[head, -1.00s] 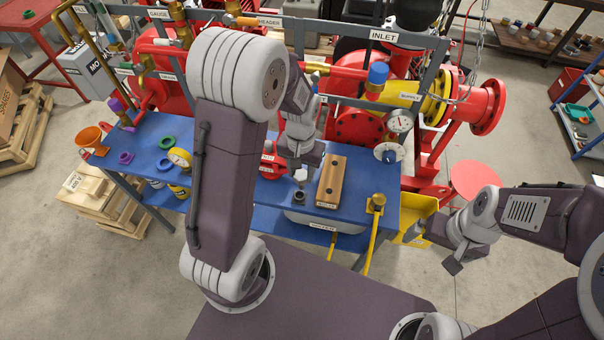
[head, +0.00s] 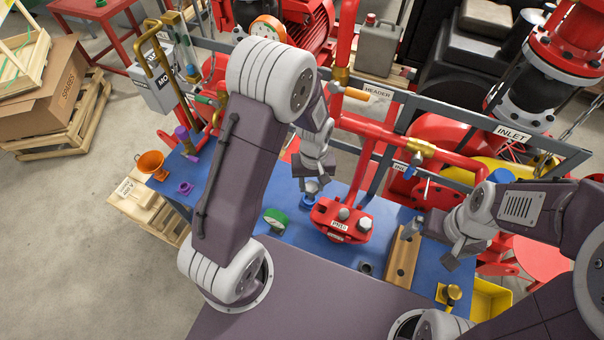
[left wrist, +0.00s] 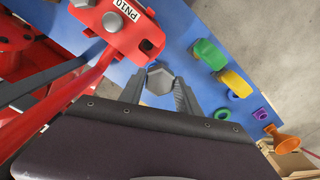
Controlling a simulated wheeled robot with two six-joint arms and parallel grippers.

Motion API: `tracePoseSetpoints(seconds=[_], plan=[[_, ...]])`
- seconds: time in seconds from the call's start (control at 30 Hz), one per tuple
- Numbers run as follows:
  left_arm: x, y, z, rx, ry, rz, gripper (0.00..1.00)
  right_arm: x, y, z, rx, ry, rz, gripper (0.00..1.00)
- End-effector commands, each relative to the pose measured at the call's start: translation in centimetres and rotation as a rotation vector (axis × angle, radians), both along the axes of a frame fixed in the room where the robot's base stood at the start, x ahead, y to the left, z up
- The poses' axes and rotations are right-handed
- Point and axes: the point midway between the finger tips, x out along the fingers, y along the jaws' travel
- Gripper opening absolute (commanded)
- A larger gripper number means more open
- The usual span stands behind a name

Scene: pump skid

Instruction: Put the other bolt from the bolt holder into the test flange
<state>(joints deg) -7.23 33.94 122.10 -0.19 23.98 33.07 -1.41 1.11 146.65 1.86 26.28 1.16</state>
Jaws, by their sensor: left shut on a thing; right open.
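My left gripper (head: 313,182) is shut on a bolt. Its grey hex head (left wrist: 160,77) shows between the fingers in the left wrist view; the shank is hidden. The red test flange (head: 338,229), labelled PN10, lies on the blue bench just right of this gripper. It also shows in the left wrist view (left wrist: 133,27), with two grey bolt heads and a dark hole at its near end. The held bolt appears apart from the flange. The wooden bolt holder (head: 401,265) stands right of the flange; no bolt shows in it. My right gripper (head: 432,245) is open and empty, overlapping the holder's far end in view.
A dark cup (head: 366,268) stands between flange and holder. Red pipework (head: 405,140) and a grey frame rise behind. An orange funnel (head: 151,164) is at the bench's left end.

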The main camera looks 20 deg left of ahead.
Motion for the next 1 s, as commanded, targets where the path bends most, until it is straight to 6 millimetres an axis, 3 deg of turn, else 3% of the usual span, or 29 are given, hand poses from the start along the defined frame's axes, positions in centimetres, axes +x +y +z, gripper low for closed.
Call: tracePoseSetpoints(seconds=[0.03,0.1,0.3,0.4,0.77,1.0], plan=[[-0.1,-0.6,1.7,0.001,0.004,0.05,0.0,0.0,0.0,2.5,0.0,0.0,0.0,1.0],[-0.2,-1.4,2.4,0.002,0.003,0.136,0.0,0.0,0.0,4.3,0.0,0.0,0.0,1.0],[-0.6,-3.4,4.1,0.004,0.002,0.365,0.0,0.0,0.0,8.8,0.0,0.0,0.0,1.0],[-0.8,-4.0,4.3,0.005,0.0,0.448,0.0,0.1,0.0,10.0,0.0,0.0,0.0,1.0],[-0.9,-4.3,3.5,0.004,-0.001,0.499,0.0,0.1,0.0,9.6,0.0,0.001,0.0,1.0],[-0.9,-4.3,1.4,0.004,-0.001,0.498,0.0,0.0,0.0,7.9,0.0,0.0,0.0,1.0]])
